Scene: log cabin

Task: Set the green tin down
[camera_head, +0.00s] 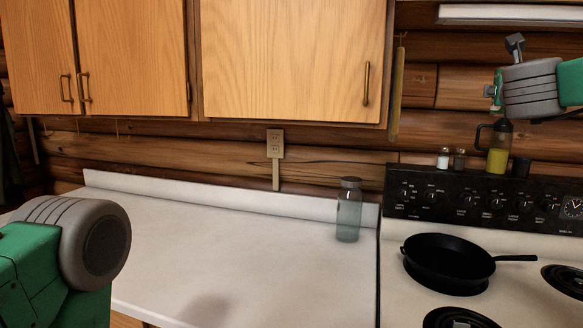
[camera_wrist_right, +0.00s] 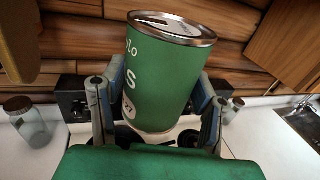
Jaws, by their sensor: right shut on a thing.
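The green tin (camera_wrist_right: 165,75) has a silver rim and lid and white lettering. In the right wrist view it sits tilted between the two fingers of my right gripper (camera_wrist_right: 158,85), which is shut on its sides.
The white counter (camera_head: 220,250) is mostly clear, with a glass jar (camera_head: 349,212) at its right end. To its right is the stove with a black frying pan (camera_head: 447,265). Shakers and an oil bottle (camera_head: 498,152) stand on the stove's back panel. Wooden cupboards (camera_head: 290,60) hang above.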

